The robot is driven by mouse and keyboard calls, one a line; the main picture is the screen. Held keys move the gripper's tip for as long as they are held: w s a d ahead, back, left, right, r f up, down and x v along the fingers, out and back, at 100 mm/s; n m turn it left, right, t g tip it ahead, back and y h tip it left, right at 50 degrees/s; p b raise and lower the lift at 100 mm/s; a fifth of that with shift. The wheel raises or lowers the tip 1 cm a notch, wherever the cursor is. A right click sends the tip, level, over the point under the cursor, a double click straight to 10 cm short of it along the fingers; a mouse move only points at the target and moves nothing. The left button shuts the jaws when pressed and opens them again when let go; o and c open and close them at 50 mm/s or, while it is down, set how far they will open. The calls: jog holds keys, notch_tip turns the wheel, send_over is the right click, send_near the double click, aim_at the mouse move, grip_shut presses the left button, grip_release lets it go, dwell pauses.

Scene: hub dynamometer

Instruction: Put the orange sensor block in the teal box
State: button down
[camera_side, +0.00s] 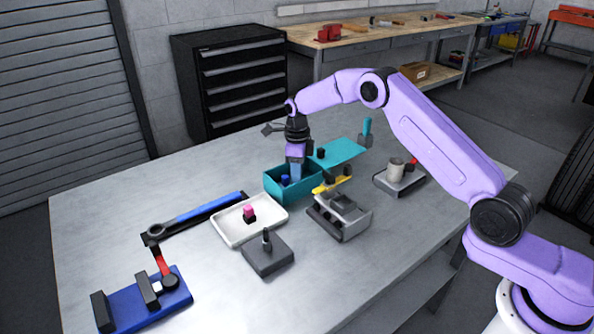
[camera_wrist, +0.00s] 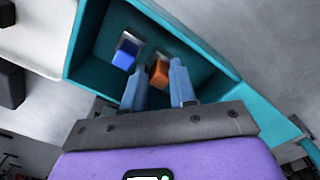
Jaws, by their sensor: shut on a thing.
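The teal box (camera_side: 297,191) stands open near the middle of the bench, its lid swung out to the back right. Its wall also shows in the wrist view (camera_wrist: 83,40). My gripper (camera_side: 295,172) points down into the box, and in the wrist view its fingers (camera_wrist: 163,84) reach inside the walls. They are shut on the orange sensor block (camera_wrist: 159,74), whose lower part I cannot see. Whether it touches the box floor cannot be told. In the side view the orange block is hidden. A blue block (camera_wrist: 126,51) is in the box, left of the orange one.
A white tray (camera_side: 231,232) with a pink-topped piece is left of the box. A grey fixture (camera_side: 340,217) with a yellow lever stands close in front. A dark block with a post (camera_side: 267,255) and a blue clamp fixture (camera_side: 145,300) lie nearer.

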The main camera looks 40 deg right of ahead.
jog(key=c, duration=0.9)
grip_release()
notch_tip(320, 180, up, 12)
jog(key=s+a+r+n, duration=0.3)
jog(key=s+a+n, duration=0.2)
jog(key=s+n, duration=0.45)
jog(key=s+a+r+n, duration=0.3)
jog(key=s+a+n, duration=0.2)
jog(key=s+n, duration=0.45)
jog(key=s+d+f+n, duration=0.1)
jog(key=s+d+n, duration=0.2)
jog(key=s+n, duration=0.4)
jog(key=s+d+f+n, duration=0.1)
jog(key=s+d+n, duration=0.2)
jog(key=s, duration=0.9)
jog(key=s+d+f+n, duration=0.1)
jog(key=s+d+n, duration=0.2)
jog(key=s+n, duration=0.6)
jog(key=shift+s+d+n, duration=0.35)
jog(key=shift+n, duration=0.45)
